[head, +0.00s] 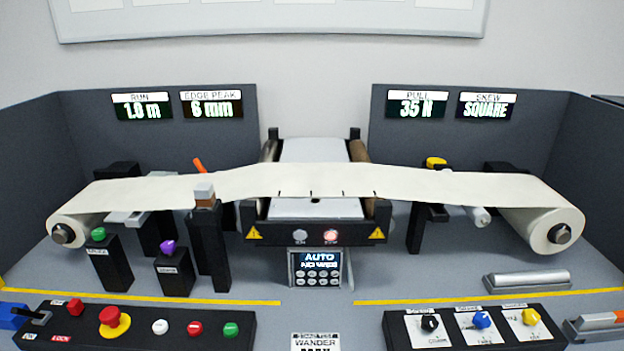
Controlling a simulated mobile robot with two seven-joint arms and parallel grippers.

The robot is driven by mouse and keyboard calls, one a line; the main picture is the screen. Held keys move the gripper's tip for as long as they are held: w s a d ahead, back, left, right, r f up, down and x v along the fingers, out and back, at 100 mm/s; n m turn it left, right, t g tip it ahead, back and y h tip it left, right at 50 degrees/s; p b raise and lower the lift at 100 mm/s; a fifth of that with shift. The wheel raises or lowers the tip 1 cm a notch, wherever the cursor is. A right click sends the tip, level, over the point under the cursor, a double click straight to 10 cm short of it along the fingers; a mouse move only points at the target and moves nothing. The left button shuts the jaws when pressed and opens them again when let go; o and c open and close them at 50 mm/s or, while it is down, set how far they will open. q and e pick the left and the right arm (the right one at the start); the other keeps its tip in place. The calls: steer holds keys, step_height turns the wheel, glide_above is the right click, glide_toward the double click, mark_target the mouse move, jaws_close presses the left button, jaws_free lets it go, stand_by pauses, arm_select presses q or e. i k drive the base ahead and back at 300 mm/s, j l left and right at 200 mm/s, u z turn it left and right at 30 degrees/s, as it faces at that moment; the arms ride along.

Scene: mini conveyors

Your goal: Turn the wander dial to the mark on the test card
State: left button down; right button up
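The test card (315,342) stands at the bottom centre, cut off by the picture edge. Its heading includes the word WANDER; the line below is cut off. I cannot tell which control is the wander dial. A panel at the lower right carries a black knob (430,323), a blue knob (481,319) and a yellow knob (530,316), each on a white plate with labels too small to read surely. A purple knob (168,247) and a green knob (98,234) sit on black posts at the left. Neither gripper shows.
A white web (420,183) runs between a left roll (72,231) and a right roll (548,228) over the central machine. Displays read 1.0 m, 6 mm, 35 N and SQUARE. A button panel (130,335) with a red mushroom button lies lower left. A small AUTO screen (320,262) stands centrally.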

mark_target(529, 317)
steer(key=z, duration=1.4)
